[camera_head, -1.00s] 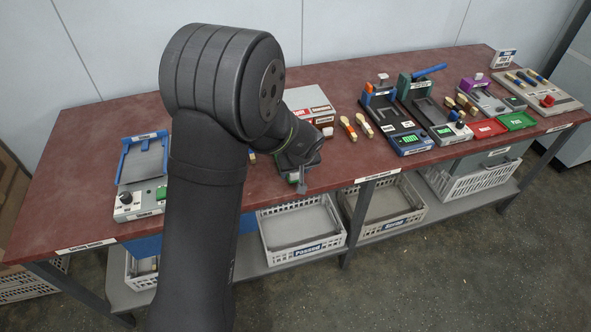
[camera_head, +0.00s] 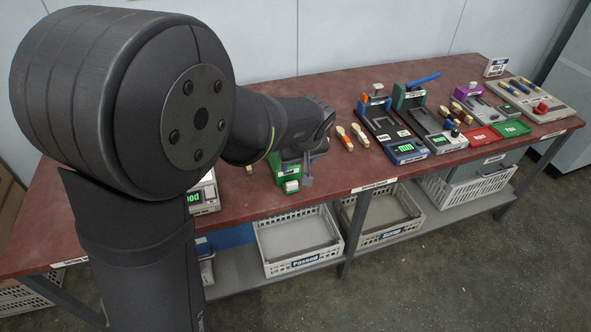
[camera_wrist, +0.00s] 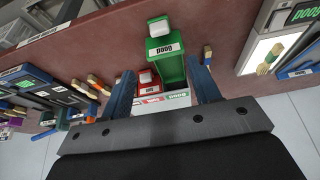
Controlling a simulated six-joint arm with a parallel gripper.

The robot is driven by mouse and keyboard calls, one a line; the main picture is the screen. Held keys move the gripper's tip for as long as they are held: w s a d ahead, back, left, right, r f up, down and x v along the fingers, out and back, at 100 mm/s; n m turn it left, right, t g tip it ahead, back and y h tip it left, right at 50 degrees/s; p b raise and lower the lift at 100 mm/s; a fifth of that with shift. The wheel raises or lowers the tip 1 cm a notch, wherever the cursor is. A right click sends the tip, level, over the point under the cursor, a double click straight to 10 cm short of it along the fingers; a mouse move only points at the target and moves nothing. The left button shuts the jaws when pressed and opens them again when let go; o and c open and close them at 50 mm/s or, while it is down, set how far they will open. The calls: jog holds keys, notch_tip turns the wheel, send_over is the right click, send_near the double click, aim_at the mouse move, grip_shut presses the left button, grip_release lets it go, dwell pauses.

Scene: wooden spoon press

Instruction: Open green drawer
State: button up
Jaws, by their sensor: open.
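The green drawer (camera_wrist: 169,68) has a label reading "Good" and a white handle (camera_wrist: 158,26). It sticks out from its white cabinet (camera_wrist: 168,104), well past the red drawer (camera_wrist: 149,84) beside it. In the head view the green drawer (camera_head: 286,171) reaches toward the table's front edge, and my arm hides the cabinet. My gripper (camera_wrist: 160,66) is open in the wrist view. Its two fingers are apart, one on each side of the drawers, with the handle beyond the fingertips. Nothing is held between them.
A scale (camera_head: 203,195) showing "Good" stands to the left in the head view. Loose spoons (camera_head: 352,137) and several fixtures (camera_head: 397,135) are to the right. White baskets (camera_head: 297,240) sit on the shelf below. The tabletop between drawer and spoons is clear.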

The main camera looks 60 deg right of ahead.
aim_at(292, 182)
jog(key=v, duration=0.3)
jog(key=shift+r, duration=0.15)
jog(key=x, duration=1.7)
jog(key=shift+f, duration=0.25)
jog(key=shift+o, duration=0.2)
